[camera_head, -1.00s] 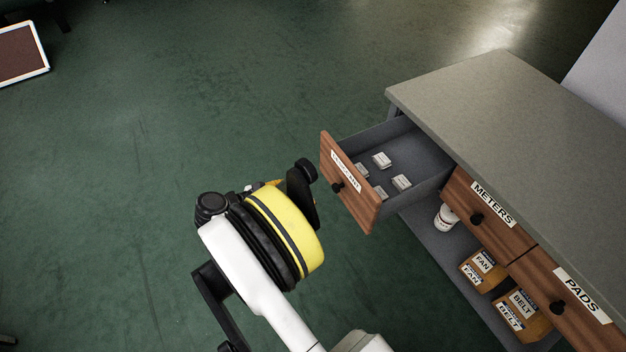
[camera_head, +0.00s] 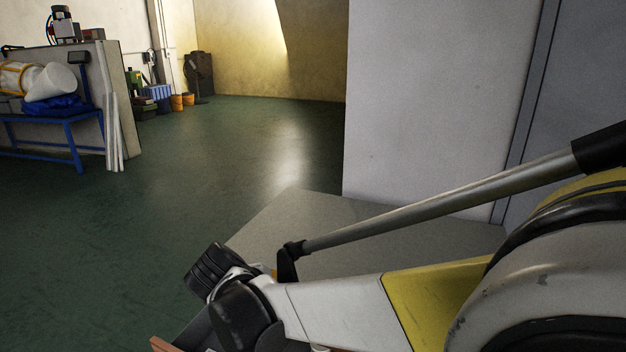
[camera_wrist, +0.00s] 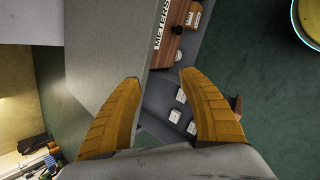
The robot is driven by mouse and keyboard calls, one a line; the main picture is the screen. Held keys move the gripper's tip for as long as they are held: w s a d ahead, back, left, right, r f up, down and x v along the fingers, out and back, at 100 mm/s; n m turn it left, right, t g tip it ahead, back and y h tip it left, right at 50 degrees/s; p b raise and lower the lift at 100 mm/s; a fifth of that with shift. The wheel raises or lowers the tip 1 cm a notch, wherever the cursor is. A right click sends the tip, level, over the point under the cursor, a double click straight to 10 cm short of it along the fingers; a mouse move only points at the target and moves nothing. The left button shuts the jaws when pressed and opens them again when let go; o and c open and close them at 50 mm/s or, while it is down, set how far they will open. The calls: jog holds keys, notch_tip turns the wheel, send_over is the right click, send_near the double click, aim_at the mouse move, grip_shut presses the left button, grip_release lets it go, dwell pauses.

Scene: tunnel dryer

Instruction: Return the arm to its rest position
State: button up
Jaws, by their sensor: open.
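My arm crosses the lower right of the head view, and its wrist end lies over the near edge of the grey cabinet top (camera_head: 285,225). In the wrist view my gripper (camera_wrist: 160,95) shows two orange fingers spread wide apart with nothing between them. Behind the fingers, the open drawer (camera_wrist: 155,105) shows with several small white boxes in it (camera_wrist: 180,96). Only a corner of the drawer's wooden front (camera_head: 165,345) shows at the bottom of the head view. In the head view the fingers are mostly hidden behind the wrist.
The METERS drawer front (camera_wrist: 168,45) is beside the open drawer. A pale wall panel (camera_head: 430,100) rises behind the cabinet. A blue bench (camera_head: 70,120) with a white bag stands far left. The green floor (camera_head: 190,160) between is clear.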

jog(key=s+d+r+m+y, duration=0.1)
jog(key=s+d+r+m, duration=0.15)
jog(key=d, duration=0.35)
jog(key=s+d+r+m, duration=0.1)
jog(key=s+d+m, duration=0.15)
jog(key=d, duration=0.25)
jog(key=s+d+r+m+y, duration=0.1)
jog(key=s+d+r+m, duration=0.1)
jog(key=d+m, duration=0.3)
jog(key=s+d+m+y, duration=0.1)
jog(key=s+d+m, duration=0.7)
jog(key=s+d, duration=0.1)
jog(key=shift+s+d+f+t+y, duration=0.2)
jog(key=shift+s+f+t+y, duration=0.1)
jog(key=shift+s+t, duration=0.15)
